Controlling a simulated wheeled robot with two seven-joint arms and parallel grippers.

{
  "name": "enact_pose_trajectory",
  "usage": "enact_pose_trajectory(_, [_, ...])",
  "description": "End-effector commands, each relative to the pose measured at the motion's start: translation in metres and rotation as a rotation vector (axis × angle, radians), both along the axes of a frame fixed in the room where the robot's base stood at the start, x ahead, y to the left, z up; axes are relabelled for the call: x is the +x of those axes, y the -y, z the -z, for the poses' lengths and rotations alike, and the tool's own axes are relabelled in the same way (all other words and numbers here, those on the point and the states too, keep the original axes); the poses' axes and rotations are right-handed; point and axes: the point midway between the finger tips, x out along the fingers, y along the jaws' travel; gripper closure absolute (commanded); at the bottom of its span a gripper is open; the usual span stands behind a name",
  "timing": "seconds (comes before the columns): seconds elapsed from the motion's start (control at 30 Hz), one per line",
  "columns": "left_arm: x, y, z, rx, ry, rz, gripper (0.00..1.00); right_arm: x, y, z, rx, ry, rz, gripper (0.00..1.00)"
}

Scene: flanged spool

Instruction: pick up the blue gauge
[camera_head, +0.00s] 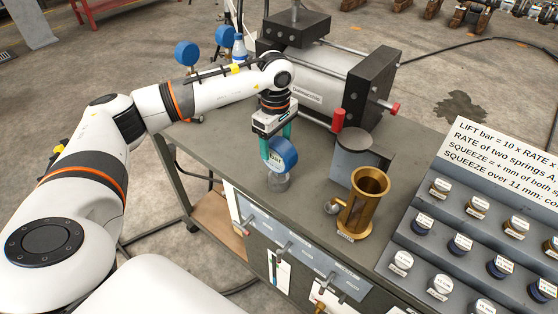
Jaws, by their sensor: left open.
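A round blue gauge (284,154) stands upright on a small grey base (278,183) near the left end of the grey-green bench. My left gripper (275,146) points down at it from above. Its two teal fingers are apart, one at the left and one behind the gauge's upper part, and they overlap the gauge in the picture. Whether they touch it cannot be told. Two more blue gauges, one at the far left (187,54) and one beside it (225,36), show behind my left arm. My right gripper is out of view.
A grey machine with dark end blocks (369,88) stands behind the gripper. A brass cylinder (365,200) and a grey canister (355,158) stand to the right. A sloped rack (460,262) holds several labelled knobs. Bare bench top (315,185) lies between gauge and cylinder.

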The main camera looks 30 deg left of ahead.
Motion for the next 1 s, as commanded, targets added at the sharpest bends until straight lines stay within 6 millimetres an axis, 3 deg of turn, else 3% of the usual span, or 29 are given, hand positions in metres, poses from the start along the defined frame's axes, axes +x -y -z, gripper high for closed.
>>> enact_pose_trajectory(0.17, [0.0,0.008,0.023,0.001,-0.007,0.001,0.31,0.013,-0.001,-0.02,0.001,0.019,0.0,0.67])
enact_pose_trajectory(0.3, [0.001,0.007,0.042,-0.001,-0.003,0.0,0.31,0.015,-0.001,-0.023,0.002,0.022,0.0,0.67])
enact_pose_trajectory(0.6, [0.001,0.007,0.047,0.0,-0.002,0.0,0.33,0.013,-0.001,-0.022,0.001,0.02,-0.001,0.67])
enact_pose_trajectory(1.0, [0.002,0.007,0.046,-0.001,0.001,0.0,0.96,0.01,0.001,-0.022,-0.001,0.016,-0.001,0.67])
